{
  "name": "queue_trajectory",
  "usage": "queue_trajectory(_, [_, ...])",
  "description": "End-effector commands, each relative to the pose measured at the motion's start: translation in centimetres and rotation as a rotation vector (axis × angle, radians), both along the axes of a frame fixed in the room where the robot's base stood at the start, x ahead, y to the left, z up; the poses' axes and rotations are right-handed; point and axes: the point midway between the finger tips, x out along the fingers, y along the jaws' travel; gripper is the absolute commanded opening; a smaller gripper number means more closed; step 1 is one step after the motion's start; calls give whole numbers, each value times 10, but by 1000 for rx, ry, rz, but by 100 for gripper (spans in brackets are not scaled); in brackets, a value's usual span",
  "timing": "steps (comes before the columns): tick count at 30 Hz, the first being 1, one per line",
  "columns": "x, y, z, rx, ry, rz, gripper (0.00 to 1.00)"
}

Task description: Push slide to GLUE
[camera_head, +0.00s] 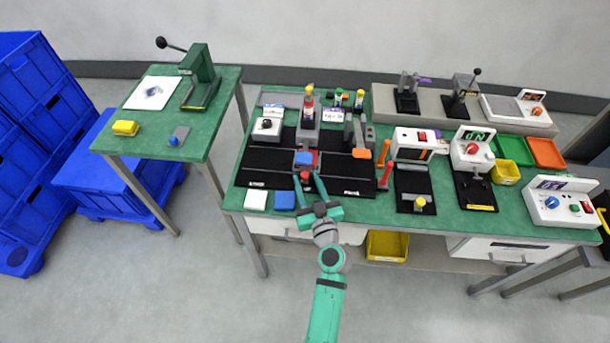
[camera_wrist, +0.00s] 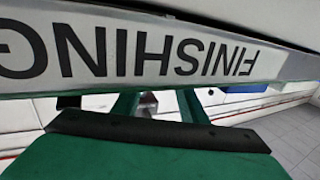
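The slide appears to be the red carriage (camera_head: 313,157) with a blue block (camera_head: 303,158) on top, on a wide black track (camera_head: 265,160) on the green bench. A red knob (camera_head: 305,176) stands at its front. My gripper (camera_head: 307,180) is open at the bench's front edge, with its fingers spread either side of the knob; contact cannot be told. In the wrist view both green fingers (camera_wrist: 157,104) are apart, with a grey shape between them. Small white labels (camera_head: 257,184) on the track are too small to read, so GLUE cannot be made out.
A white pad (camera_head: 256,200) and a blue pad (camera_head: 285,200) lie left of my gripper. An orange-handled tool (camera_head: 383,165) and a black fixture (camera_head: 413,183) stand to the right. A strip reading FINISHING (camera_wrist: 150,52) crosses the wrist view, inverted.

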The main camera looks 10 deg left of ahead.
Motion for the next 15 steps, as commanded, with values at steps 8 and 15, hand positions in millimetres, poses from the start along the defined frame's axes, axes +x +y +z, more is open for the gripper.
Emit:
queue_trajectory(8, [-49,-20,-1,0,2,1,39])
queue_trajectory(15, [-72,-29,0,0,1,1,39])
